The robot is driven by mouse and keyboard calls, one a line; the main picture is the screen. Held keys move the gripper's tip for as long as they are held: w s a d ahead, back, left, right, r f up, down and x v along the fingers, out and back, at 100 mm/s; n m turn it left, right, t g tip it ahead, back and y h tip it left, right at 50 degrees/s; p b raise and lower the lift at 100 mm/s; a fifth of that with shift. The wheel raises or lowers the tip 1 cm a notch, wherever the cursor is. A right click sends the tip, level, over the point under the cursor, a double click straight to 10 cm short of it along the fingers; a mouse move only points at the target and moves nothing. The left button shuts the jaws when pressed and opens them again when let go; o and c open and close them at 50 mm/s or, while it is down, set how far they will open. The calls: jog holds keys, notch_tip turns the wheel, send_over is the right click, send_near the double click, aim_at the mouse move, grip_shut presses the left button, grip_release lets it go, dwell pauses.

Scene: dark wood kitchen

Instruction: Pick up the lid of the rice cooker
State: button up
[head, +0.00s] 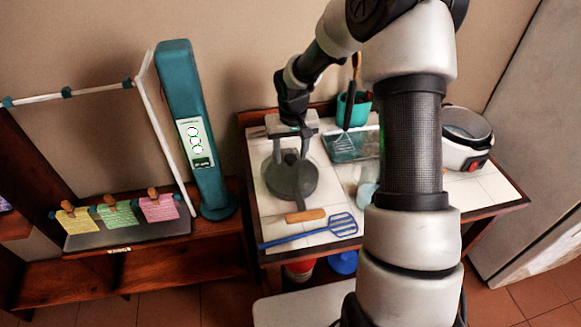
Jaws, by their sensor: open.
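The rice cooker (476,159) looks like the white appliance with a dark front panel at the right end of the tiled table. Its dark lid (467,124) sits on top and looks closed. My gripper (290,155) is open over the left part of the table, above a dark grey round pan. It is well to the left of the rice cooker, with my arm between them in the picture. I cannot tell whether the fingers touch the pan.
The grey pan (291,182) has a wooden handle. A blue slotted spatula (300,235) lies at the table's front. A teal utensil holder (354,108) and a glass dish (346,147) stand behind. A teal tower (190,120) stands left; a pale fridge-like panel (545,140) is right.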

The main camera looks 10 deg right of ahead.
jog(key=shift+f, duration=0.1)
jog(key=shift+c, duration=0.3)
grip_shut()
jog(key=shift+w, duration=0.1)
